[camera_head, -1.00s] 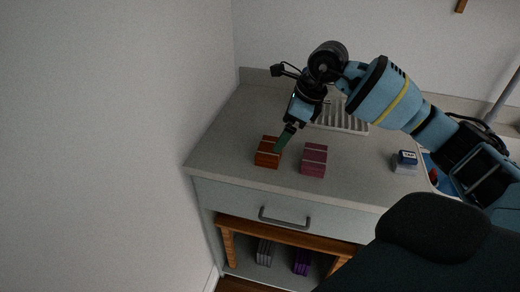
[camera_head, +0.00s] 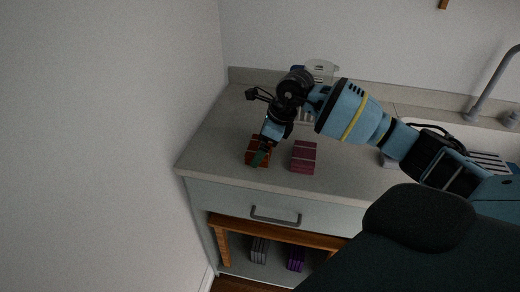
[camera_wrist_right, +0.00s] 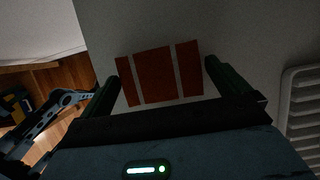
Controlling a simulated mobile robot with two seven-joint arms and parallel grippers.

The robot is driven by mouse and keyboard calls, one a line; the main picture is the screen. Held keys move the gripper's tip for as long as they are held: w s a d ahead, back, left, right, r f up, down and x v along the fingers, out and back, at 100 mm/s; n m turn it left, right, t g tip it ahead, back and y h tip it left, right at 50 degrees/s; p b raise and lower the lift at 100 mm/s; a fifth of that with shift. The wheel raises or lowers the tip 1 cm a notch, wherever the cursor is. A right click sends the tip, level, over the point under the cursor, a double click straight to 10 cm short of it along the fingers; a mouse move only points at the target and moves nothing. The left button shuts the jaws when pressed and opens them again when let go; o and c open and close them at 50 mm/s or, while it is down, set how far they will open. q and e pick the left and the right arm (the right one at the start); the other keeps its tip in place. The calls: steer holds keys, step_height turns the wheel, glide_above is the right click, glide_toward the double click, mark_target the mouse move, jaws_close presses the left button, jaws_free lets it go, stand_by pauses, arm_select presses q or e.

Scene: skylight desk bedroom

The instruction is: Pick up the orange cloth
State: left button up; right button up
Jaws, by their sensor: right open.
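The orange cloth (camera_head: 252,146) is a small folded block with pale stripes, lying on the grey counter (camera_head: 205,150) near its left front. In the right wrist view the cloth (camera_wrist_right: 163,73) lies between and beyond my two fingers. My right gripper (camera_head: 259,158) points down over the cloth and hides part of it in the head view. In the wrist view the right gripper (camera_wrist_right: 165,75) is open, with a finger on each side of the cloth and nothing held. I cannot tell whether the fingers touch it.
A folded maroon cloth (camera_head: 303,157) lies just right of the orange one. A white rack (camera_wrist_right: 302,115) stands nearby on the counter. A sink with a faucet (camera_head: 492,85) is at the right. Below are a drawer handle (camera_head: 275,215) and a shelf with purple (camera_head: 296,259) and grey folded items (camera_head: 259,250).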

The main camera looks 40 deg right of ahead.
mark_target(256, 145)
steer(key=shift+f, duration=0.1)
steer(key=c, duration=0.8)
steer(key=shift+r, duration=0.65)
step_height(256, 145, up, 2)
steer(key=shift+r, duration=0.1)
steer(key=s, duration=0.4)
steer(key=s+b, duration=0.1)
steer(key=s, duration=0.4)
steer(key=s+r+b, duration=0.1)
steer(key=s, duration=0.4)
steer(key=shift+a+r, duration=0.1)
steer(key=shift+s+a+r+b, duration=0.15)
steer(key=shift+s+b, duration=0.2)
steer(key=shift+s, duration=0.65)
